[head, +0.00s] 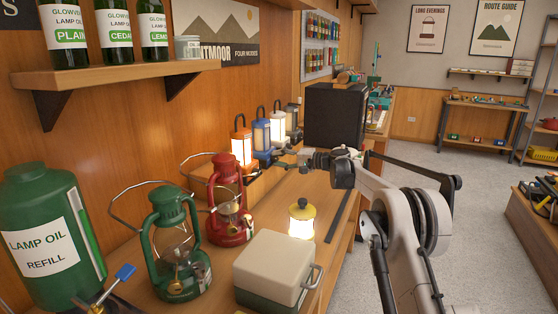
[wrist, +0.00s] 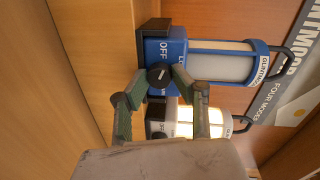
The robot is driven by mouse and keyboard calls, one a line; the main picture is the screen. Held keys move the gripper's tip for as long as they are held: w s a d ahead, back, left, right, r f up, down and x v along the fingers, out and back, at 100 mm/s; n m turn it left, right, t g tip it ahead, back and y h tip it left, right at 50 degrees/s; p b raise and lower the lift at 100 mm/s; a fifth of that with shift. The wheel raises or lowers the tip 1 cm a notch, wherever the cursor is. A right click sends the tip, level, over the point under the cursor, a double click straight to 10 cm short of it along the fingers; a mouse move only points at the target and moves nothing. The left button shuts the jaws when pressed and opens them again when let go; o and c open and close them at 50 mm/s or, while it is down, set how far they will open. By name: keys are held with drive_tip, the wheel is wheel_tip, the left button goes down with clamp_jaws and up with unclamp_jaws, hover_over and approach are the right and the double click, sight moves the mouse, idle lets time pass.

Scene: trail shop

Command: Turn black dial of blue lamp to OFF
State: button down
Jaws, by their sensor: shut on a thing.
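The blue lamp (wrist: 218,60) lies sideways across the upper part of the wrist view, its pale shade looking unlit. Its base carries white lettering, with OFF readable above the black dial (wrist: 158,75). My gripper (wrist: 160,80) has its fingers on either side of the dial and is shut on it. The dial's small pale mark is partly visible; its exact setting is hard to tell. In the head view the blue lamp (head: 262,135) stands upright in a row of lanterns, with my gripper (head: 280,157) at its front near the base.
A lit orange lamp (head: 241,150) and a lit white lamp (head: 279,124) flank the blue one closely. A red lantern (head: 229,205), a green lantern (head: 176,250), a small lit yellow-topped lantern (head: 302,219) and a beige-lidded box (head: 275,262) stand nearer. A black box (head: 334,115) stands behind my arm.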

drive_tip(key=c, duration=1.4)
unclamp_jaws()
drive_tip(key=v, duration=1.2)
drive_tip(key=shift+f, duration=0.15)
drive_tip(key=s+d+r+h, duration=0.2)
drive_tip(key=s+r+h, duration=0.1)
drive_tip(key=s, duration=0.6)
drive_tip(key=s+d+r+h, duration=0.2)
drive_tip(key=s+r, duration=0.1)
drive_tip(key=s, duration=0.7)
drive_tip(key=s+d+r+h, duration=0.1)
drive_tip(key=s+r+h, duration=0.2)
drive_tip(key=s, duration=0.6)
drive_tip(key=s+d+f+h, duration=0.2)
drive_tip(key=s+d+f, duration=0.2)
drive_tip(key=s, duration=0.6)
drive_tip(key=s+d+f+n+t+h, duration=0.1)
drive_tip(key=s+d+f+h, duration=0.2)
drive_tip(key=s, duration=0.8)
drive_tip(key=s+d+f+n+h, duration=0.1)
drive_tip(key=s+d+f, duration=0.4)
drive_tip(key=s, duration=0.6)
drive_tip(key=shift+s+d+f+t+h, duration=0.2)
drive_tip(key=shift+d+t+h, duration=0.25)
drive_tip(key=shift+h, duration=0.35)
